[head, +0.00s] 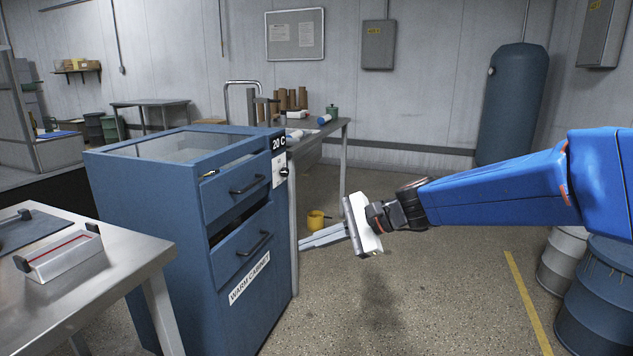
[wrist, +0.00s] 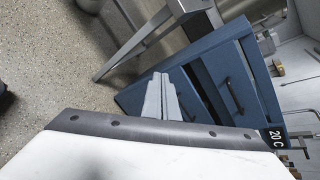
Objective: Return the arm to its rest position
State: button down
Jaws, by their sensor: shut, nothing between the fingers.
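My blue arm (head: 500,187) reaches in from the right in the head view. My gripper (head: 303,242) has a white body, and its two grey fingers point left, close together, with nothing between them. It hangs in the air to the right of the blue warm cabinet (head: 135,225), apart from it in the picture. In the wrist view my gripper (wrist: 160,78) shows as two parallel fingers lying together, with the cabinet (wrist: 140,95) beyond them.
A metal table (head: 140,250) with a tray (head: 65,262) stands at the left. A yellow mug (head: 316,220) shows behind my fingers. The floor (head: 420,310) in front is clear.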

jog(key=s+d+f+n+h, duration=0.3)
jog(key=s+d+h, duration=0.1)
jog(key=s+d, duration=0.4)
jog(key=s+d+f+n+t+h, duration=0.1)
jog(key=s+d+f+n+h, duration=0.2)
jog(key=s+d, duration=0.5)
jog(key=s+d+f+n+t+h, duration=0.1)
jog(key=s+d+f+n+h, duration=0.3)
jog(key=s+d, duration=0.4)
jog(key=d+n+h, duration=0.1)
jog(key=d, duration=0.5)
jog(key=shift+f, duration=0.1)
